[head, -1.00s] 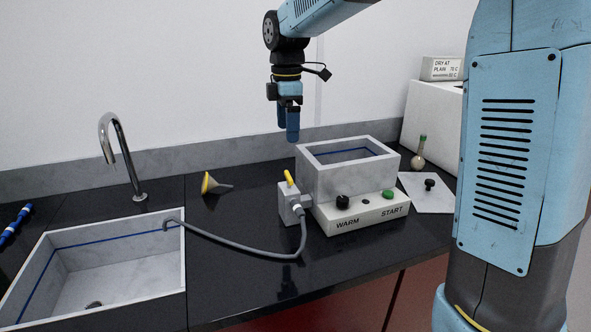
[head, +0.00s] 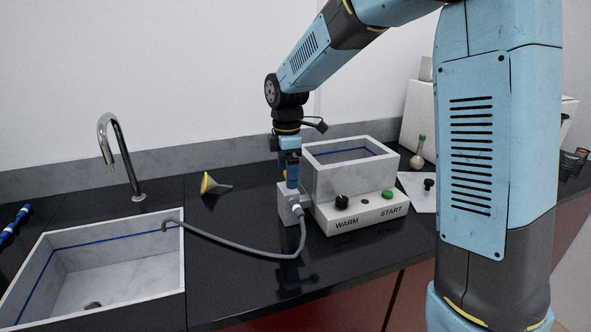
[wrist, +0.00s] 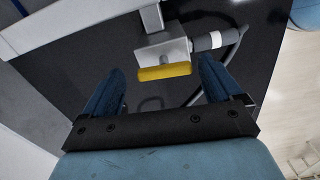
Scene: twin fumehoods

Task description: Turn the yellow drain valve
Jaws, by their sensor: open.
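The yellow drain valve handle (wrist: 165,71) shows in the wrist view as a short bar on a grey valve block (wrist: 163,52). It lies between and just ahead of my gripper's two blue fingers (wrist: 160,88), which are apart with nothing held. Whether a finger touches the handle I cannot tell. A grey hose (head: 240,246) runs from the block to the sink.
The grey bath (head: 350,178) on its base with WARM and START controls (head: 362,215) stands close right of the valve. A sink (head: 100,280) with a tap (head: 122,155) is at left. A yellow funnel (head: 212,186) lies behind the hose. A flask (head: 418,155) stands at right.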

